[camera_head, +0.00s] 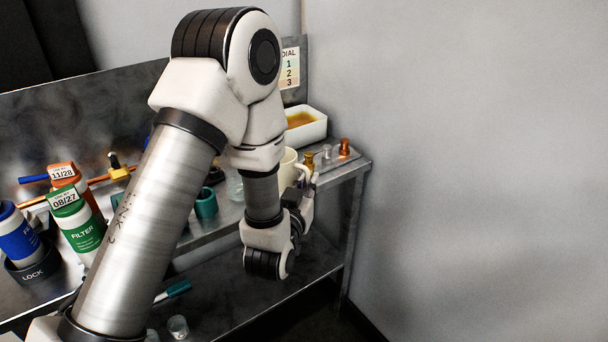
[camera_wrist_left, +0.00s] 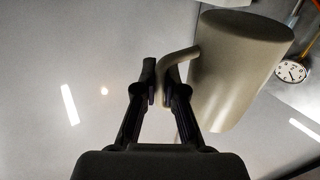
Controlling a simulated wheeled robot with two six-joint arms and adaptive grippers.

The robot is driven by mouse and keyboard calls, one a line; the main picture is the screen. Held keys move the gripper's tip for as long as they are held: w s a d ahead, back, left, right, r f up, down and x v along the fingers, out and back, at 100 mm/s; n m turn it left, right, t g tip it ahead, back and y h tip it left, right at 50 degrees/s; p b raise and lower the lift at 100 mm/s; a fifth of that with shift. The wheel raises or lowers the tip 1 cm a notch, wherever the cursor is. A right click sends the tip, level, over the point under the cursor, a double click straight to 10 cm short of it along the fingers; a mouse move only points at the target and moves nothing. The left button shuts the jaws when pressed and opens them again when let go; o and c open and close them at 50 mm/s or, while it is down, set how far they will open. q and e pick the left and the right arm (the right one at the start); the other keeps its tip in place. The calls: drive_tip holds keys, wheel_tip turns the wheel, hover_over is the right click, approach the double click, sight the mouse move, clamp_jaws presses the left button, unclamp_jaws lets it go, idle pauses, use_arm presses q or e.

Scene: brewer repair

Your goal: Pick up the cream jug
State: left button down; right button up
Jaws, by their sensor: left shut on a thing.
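The cream jug (camera_head: 287,170) is at the right part of the bench, partly hidden behind my left arm in the head view. In the left wrist view the jug (camera_wrist_left: 235,65) fills the upper right, with its handle toward my fingers. My left gripper (camera_head: 304,182) is at the jug's right side. In the wrist view my left gripper (camera_wrist_left: 164,90) is shut on the handle, one finger on each side. I cannot tell whether the jug's base touches the bench. My right gripper is not in view.
A white tray (camera_head: 318,134) with amber contents stands behind the jug. Small brass and copper fittings (camera_head: 344,147) stand to its right. A teal cup (camera_head: 206,204) and filter canisters (camera_head: 80,232) are to the left. A lower shelf (camera_head: 235,298) lies below.

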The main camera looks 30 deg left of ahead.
use_arm(q)
drive_tip(key=shift+s+d+r+p, duration=0.15)
drive_tip(key=shift+s+d+p, duration=0.5)
drive_tip(key=shift+s+d, duration=0.25)
drive_tip(key=shift+s+d+r+p, duration=0.15)
drive_tip(key=shift+s+d+p, duration=0.5)
drive_tip(key=shift+s+d, duration=0.25)
drive_tip(key=shift+f, duration=0.1)
